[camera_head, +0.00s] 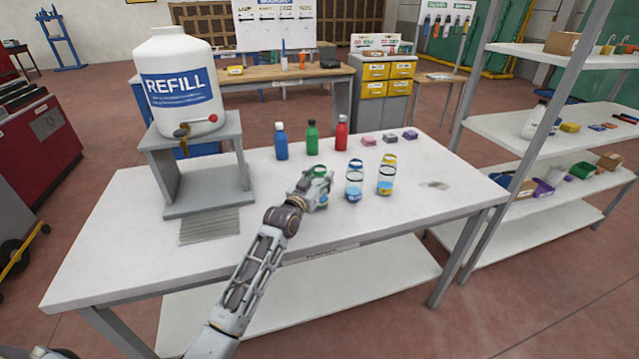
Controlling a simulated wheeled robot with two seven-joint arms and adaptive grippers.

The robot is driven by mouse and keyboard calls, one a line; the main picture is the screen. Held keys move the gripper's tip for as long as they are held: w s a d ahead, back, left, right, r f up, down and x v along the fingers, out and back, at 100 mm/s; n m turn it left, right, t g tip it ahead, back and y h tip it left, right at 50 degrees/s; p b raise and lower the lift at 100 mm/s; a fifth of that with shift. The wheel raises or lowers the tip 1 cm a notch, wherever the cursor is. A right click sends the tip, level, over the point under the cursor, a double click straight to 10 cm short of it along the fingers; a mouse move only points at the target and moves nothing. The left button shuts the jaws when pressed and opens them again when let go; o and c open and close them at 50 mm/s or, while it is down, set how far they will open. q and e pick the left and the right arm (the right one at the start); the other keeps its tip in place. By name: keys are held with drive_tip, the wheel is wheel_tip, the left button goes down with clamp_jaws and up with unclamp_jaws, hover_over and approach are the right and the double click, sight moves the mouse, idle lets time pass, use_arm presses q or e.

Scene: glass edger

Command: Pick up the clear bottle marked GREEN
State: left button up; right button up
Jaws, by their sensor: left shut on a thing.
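My left gripper (321,182) reaches in from the lower left over the white table (130,235) and is shut on a clear bottle (322,200). The gripper hides much of this bottle, and its marking is too small to read. Green shows at its top. Two similar clear bottles stand to its right, one with blue (354,188) and one with yellow (386,182) near it. I cannot tell whether the held bottle touches the table. My right gripper is not in view.
A white REFILL tank (180,88) stands on a grey stand (205,190) at the left. Behind the clear bottles stand blue (281,142), green (312,138) and red (341,134) bottles. Small blocks (389,139) lie right of them. The table's right end is mostly free.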

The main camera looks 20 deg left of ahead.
use_arm(q)
drive_tip(key=shift+r, duration=0.5)
wheel_tip(320, 180, up, 8)
drive_tip(key=shift+f, duration=0.1)
drive_tip(key=shift+r, duration=0.6)
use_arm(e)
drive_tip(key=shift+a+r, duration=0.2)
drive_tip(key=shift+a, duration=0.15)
